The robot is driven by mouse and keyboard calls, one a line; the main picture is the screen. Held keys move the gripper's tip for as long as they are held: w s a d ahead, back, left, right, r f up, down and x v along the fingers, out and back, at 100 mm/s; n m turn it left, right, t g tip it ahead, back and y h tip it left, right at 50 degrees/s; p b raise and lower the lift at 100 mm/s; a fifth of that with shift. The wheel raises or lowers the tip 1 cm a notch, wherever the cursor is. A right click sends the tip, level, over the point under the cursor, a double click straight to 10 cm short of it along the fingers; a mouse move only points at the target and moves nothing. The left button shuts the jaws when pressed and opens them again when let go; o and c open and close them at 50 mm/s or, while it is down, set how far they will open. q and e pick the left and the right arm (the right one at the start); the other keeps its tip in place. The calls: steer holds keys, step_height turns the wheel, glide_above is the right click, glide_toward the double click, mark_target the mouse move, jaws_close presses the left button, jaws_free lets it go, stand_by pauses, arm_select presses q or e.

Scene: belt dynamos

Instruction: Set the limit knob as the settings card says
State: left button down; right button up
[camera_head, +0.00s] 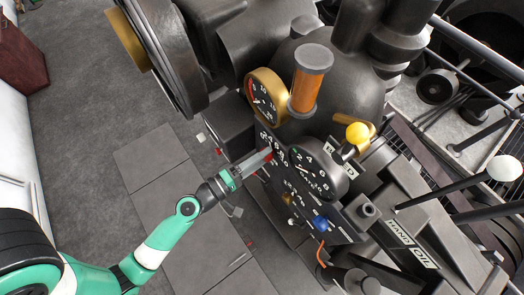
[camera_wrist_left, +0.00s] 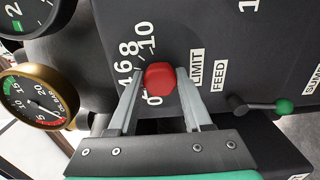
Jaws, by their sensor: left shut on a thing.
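The limit knob (camera_wrist_left: 160,77) is a red, faceted knob on the dark panel in the left wrist view. A number scale with 0, 4, 6, 8 and 10 runs around its left side, and a LIMIT label (camera_wrist_left: 196,69) stands to its right. My left gripper (camera_wrist_left: 159,85) has one finger on each side of the knob and is shut on it. In the head view my left gripper (camera_head: 266,156) reaches the panel from the left and mostly covers the knob. I cannot make out a pointer mark on the knob. I cannot identify a settings card. My right gripper is not in view.
A brass gauge (camera_head: 266,95) and an amber cylinder (camera_head: 305,91) stand above the panel. A large dial (camera_head: 318,172), yellow knob (camera_head: 358,132) and blue knob (camera_head: 321,223) are close by. A green-tipped lever (camera_wrist_left: 268,106) sits right of the FEED label. The floor at left is open.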

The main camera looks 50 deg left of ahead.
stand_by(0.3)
arm_select(q)
steer(key=shift+c, duration=1.8)
jaws_free()
steer(key=s+b, duration=0.3)
steer(key=s, duration=0.8)
steer(key=shift+s+a+b, duration=0.15)
steer(key=shift+s+b, duration=0.2)
